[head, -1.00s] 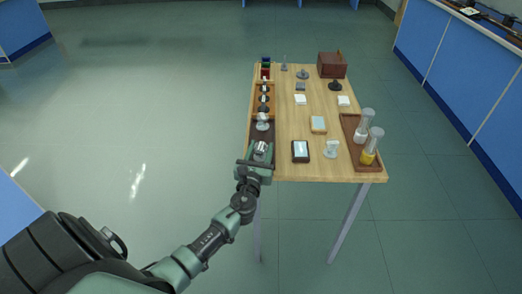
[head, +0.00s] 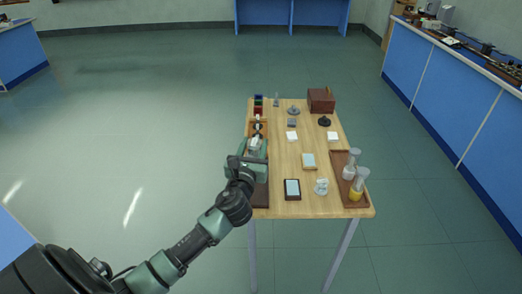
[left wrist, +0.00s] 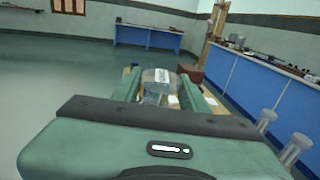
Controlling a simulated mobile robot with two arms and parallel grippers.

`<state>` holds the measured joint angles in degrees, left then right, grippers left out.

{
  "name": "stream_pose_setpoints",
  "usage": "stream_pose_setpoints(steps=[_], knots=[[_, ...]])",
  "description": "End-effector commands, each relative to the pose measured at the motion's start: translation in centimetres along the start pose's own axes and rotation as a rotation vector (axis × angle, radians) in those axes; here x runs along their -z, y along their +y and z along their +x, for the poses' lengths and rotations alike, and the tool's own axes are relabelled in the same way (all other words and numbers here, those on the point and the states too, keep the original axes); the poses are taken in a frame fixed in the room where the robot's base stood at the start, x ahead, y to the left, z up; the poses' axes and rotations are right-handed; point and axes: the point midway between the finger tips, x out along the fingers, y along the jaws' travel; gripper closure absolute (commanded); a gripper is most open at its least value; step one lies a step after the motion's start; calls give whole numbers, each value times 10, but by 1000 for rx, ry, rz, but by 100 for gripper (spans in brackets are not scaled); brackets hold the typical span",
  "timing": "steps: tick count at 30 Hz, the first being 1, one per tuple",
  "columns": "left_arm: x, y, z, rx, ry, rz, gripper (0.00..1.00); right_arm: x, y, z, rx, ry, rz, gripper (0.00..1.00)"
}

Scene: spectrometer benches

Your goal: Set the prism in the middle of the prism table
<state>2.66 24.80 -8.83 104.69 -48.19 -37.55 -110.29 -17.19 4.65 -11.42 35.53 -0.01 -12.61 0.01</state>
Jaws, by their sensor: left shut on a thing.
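My left gripper (head: 254,148) is over the left side of the wooden bench. It is shut on a pale, glassy thing, which shows as a clear block (left wrist: 157,88) between the fingers in the left wrist view. I cannot tell its exact shape, or surely that it is the prism. No prism table can be told for certain: a round grey stand (head: 294,111) and a round black stand (head: 324,121) are toward the far end. A small whitish, glassy piece (head: 321,186) stands near the front. My right gripper is not in view.
A brown tray (head: 339,184) with two clear cylinders is at the right edge. A black-framed pad (head: 292,189), a light block (head: 309,161) and white squares lie mid-bench. A brown box (head: 321,99) is at the far right. A long dark tray (head: 261,197) runs along the left edge.

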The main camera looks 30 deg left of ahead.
Motion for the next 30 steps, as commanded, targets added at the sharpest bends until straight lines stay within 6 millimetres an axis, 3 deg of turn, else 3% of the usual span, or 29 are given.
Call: stream_pose_setpoints(steps=[7, 11, 14, 18, 24, 30], knots=[[-10, -1, -1, 3, 1, 1, 100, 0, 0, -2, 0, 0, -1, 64], [-8, -15, -19, 40, 1, 12, 100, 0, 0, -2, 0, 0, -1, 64], [-6, -38, -50, 103, -1, 27, 100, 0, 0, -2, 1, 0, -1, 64], [-9, -74, -109, 211, -3, 36, 100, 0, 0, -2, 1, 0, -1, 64], [-23, -106, -182, 329, 0, 17, 100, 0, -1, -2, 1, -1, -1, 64], [-34, -116, -212, 374, 1, 0, 100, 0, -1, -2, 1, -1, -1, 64]])
